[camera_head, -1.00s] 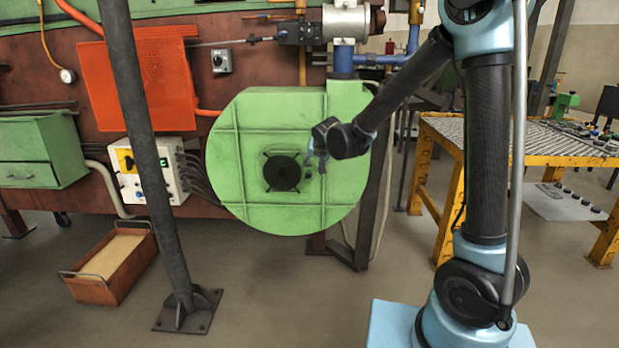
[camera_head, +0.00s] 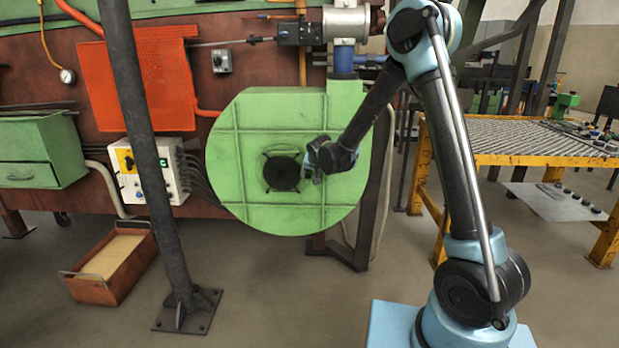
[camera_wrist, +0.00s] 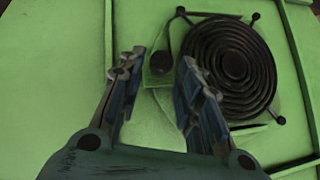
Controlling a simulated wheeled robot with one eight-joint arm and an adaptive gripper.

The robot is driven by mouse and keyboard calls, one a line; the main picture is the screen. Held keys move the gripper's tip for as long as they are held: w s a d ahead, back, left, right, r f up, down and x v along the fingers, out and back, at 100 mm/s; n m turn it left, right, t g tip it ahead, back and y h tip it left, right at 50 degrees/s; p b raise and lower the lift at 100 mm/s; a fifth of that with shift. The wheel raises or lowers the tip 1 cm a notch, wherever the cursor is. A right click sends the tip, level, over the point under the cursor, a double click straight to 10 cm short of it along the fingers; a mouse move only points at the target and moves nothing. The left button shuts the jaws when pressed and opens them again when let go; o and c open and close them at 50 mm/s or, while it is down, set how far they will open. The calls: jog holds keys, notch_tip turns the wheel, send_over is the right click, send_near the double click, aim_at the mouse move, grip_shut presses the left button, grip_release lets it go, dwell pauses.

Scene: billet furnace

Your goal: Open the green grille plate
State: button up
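The large round green plate (camera_head: 265,205) with raised ribs stands upright on the furnace front. A black spiral grille (camera_head: 281,172) sits near its middle; it also shows in the wrist view (camera_wrist: 262,72), right of my fingers. A small green tab with a dark round knob (camera_wrist: 161,62) lies at the grille's left edge in the wrist view. My gripper (camera_wrist: 161,60) is open, with its two fingers on either side of the tab. I cannot tell whether the fingers touch the plate. In the head view my gripper (camera_head: 312,172) is just right of the grille, its fingers partly hidden.
A dark post (camera_head: 150,160) stands left of the plate. A control box (camera_head: 150,170) and an orange bin (camera_head: 112,268) are at the left. A yellow workbench (camera_head: 520,145) stands at the right. The floor before the plate is clear.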

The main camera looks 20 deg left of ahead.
jog(key=shift+x, duration=1.45)
grip_shut()
